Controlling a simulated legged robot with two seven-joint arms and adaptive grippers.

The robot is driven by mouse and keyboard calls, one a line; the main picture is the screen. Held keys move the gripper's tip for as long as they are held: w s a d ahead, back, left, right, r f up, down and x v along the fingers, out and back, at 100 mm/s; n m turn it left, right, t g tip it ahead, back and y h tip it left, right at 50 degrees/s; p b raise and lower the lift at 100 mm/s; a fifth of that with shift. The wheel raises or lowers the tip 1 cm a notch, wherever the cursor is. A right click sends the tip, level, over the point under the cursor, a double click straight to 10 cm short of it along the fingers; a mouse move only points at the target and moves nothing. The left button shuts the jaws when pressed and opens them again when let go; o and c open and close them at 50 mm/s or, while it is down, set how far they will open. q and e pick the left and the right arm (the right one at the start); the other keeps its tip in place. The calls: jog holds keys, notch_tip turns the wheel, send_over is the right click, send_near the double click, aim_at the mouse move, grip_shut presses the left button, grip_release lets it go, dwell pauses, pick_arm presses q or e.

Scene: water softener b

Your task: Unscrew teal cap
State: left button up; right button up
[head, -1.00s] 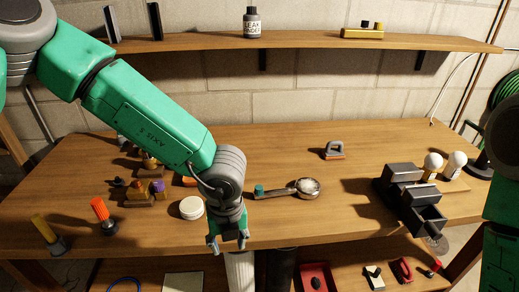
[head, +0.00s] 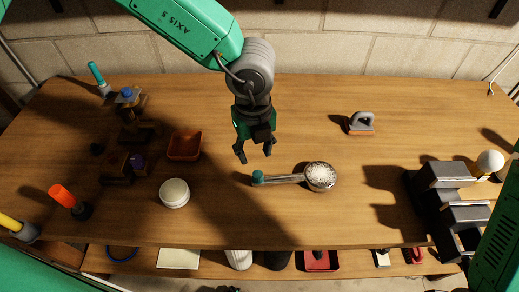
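A shower head (head: 320,177) with a pale round face and a metal handle (head: 285,179) lies on the workbench, its handle pointing left. A small teal cap (head: 258,177) sits on the handle's left end. My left gripper (head: 255,157) comes down from above, just behind the cap. Its two dark fingers are apart with nothing between them, and it looks clear of the cap; its exact height is hard to judge. My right arm shows at the right edge, but its gripper is out of view.
A white round tub (head: 174,193) and an orange-brown tray (head: 184,145) lie to the left. A grey-handled brush (head: 361,124) is behind right, and a grey vise-like fixture (head: 447,205) is at right. The bench around the shower head is clear.

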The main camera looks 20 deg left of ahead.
aim_at(258, 172)
pick_arm(q)
jog(key=f+b, duration=0.5)
jog(key=f, duration=0.1)
jog(key=f+b, duration=0.2)
jog(key=b, duration=0.1)
jog(key=shift+d+f+b, duration=0.3)
jog(key=shift+d+f, duration=0.1)
jog(key=shift+s+a+r, duration=0.1)
jog(key=c, duration=0.3)
jog(key=shift+a+r, duration=0.1)
jog(key=shift+a, duration=0.05)
grip_shut()
jog(key=n, duration=0.4)
jog(key=shift+n, duration=0.4)
jog(key=n, duration=0.4)
jog(key=shift+w+d, duration=0.2)
jog(key=shift+d, duration=0.1)
jog(key=n, duration=0.4)
jog(key=shift+w+a+n, duration=0.15)
jog(key=shift+a+n, duration=0.05)
jog(key=shift+n, duration=0.5)
jog(key=n, duration=0.2)
jog(key=shift+a+n, duration=0.1)
jog(key=shift+n, duration=0.9)
jog(key=shift+d, duration=0.2)
jog(key=shift+o, duration=1.4)
grip_release()
jog(key=shift+a, duration=0.1)
